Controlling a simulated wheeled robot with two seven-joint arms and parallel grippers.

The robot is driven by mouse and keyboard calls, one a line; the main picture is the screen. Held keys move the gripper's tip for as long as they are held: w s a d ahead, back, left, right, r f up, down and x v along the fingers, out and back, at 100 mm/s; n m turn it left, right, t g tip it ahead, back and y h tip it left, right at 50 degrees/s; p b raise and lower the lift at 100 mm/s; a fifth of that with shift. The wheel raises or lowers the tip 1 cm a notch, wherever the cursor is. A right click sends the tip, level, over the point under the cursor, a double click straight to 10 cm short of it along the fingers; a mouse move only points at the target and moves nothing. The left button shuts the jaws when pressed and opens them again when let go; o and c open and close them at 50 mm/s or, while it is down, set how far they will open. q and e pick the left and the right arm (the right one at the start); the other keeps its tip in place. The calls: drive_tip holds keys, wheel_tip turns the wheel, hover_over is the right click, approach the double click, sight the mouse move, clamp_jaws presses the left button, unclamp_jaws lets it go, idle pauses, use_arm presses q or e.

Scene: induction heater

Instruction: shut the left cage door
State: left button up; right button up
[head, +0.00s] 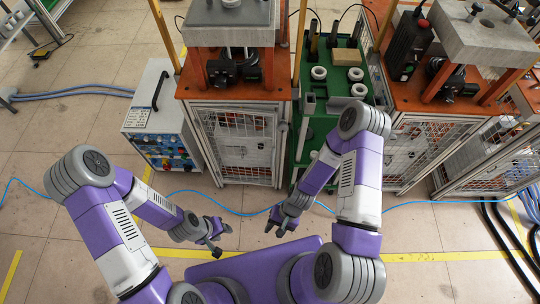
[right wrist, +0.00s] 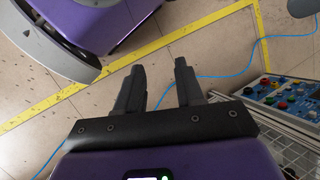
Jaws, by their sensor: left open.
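The left cage (head: 203,118) is a white-framed mesh enclosure under an orange-topped press station. Its mesh door (head: 243,150) is on the front, facing me, with a pale plate in the middle. I cannot tell from this angle whether the door stands slightly ajar. My left gripper (head: 218,232) is open and empty, low in front of the cage and apart from it. My right gripper (head: 280,222) is to the right of it, also apart from the cage. In the right wrist view the right gripper (right wrist: 160,66) has its fingers apart with nothing between them.
A white control box (head: 155,110) stands left of the cage; its blue panel (right wrist: 275,95) shows in the right wrist view. A green cart (head: 325,110) stands to the right, then a second caged station (head: 410,150). A blue cable (head: 410,202) crosses the floor.

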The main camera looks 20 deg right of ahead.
sight(273, 163)
drive_tip(key=w+a+f+m+t+y, duration=0.1)
drive_tip(key=w+a+f+m+y, duration=0.2)
drive_tip(key=a+m+y, duration=0.45)
drive_tip(key=w+m+t+y+b, duration=0.1)
drive_tip(key=w+m+t+y, duration=0.1)
drive_tip(key=w+m+t, duration=0.6)
drive_tip(key=w+d+f+m+t+h, duration=0.2)
drive_tip(key=w+d+m+t+h, duration=0.35)
drive_tip(key=d, duration=0.25)
drive_tip(key=w+d+f+m+t+h, duration=0.3)
drive_tip(key=w+d+m+t+h, duration=0.2)
drive_tip(key=w+d+m, duration=0.25)
drive_tip(key=shift+n, duration=0.35)
drive_tip(key=b+x, duration=0.2)
drive_tip(key=x, duration=0.1)
drive_tip(key=b+x, duration=0.1)
drive_tip(key=x, duration=0.1)
drive_tip(key=shift+w+d+r, duration=0.1)
drive_tip(key=shift+w+d, duration=0.15)
drive_tip(key=shift+w+a+r, duration=0.1)
drive_tip(key=shift+w+a, duration=0.05)
drive_tip(key=shift+w, duration=0.3)
use_arm(q)
drive_tip(key=f, duration=0.4)
drive_tip(key=shift+s, duration=0.4)
use_arm(e)
drive_tip(key=shift+c, duration=0.3)
